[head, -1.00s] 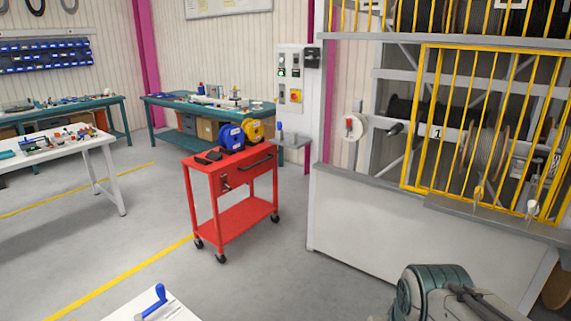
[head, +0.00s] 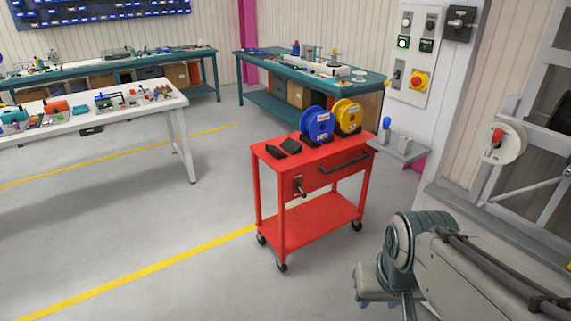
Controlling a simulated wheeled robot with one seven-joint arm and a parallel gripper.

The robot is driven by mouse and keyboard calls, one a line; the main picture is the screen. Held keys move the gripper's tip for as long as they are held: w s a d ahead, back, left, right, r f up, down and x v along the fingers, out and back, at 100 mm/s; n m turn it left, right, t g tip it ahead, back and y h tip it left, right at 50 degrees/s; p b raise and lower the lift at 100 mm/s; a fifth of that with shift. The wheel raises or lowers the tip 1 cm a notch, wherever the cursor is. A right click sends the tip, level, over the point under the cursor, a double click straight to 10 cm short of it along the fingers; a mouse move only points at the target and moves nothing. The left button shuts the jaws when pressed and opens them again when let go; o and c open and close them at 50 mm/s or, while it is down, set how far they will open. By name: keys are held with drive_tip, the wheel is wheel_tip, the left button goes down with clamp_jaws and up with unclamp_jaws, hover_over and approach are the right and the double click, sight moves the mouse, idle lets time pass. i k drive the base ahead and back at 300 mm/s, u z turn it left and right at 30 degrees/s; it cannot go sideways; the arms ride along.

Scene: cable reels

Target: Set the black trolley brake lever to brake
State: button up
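The red trolley (head: 310,222) stands on the grey floor in the middle of the head view, on black castors. A small dark lever (head: 299,187) sits on a plate on its left end, below the top; its exact setting is too small to tell. A black handle bar (head: 345,162) runs along the drawer front. A blue reel (head: 317,124) and a yellow reel (head: 347,116) stand on top beside black blocks (head: 283,147). My arm shows at the lower right, to the right of the trolley and apart from it.
A white table (head: 95,116) with small parts stands at the left. A teal workbench (head: 310,80) is behind the trolley. A wall panel (head: 413,62) with switches and a small grey shelf (head: 400,147) are at the right. The floor left and front of the trolley is clear.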

sight(305, 195)
drive_tip(key=z, duration=0.05)
drive_tip(key=i, duration=0.75)
drive_tip(key=z, duration=0.65)
drive_tip(key=i, duration=1.35)
drive_tip(key=u, duration=0.8)
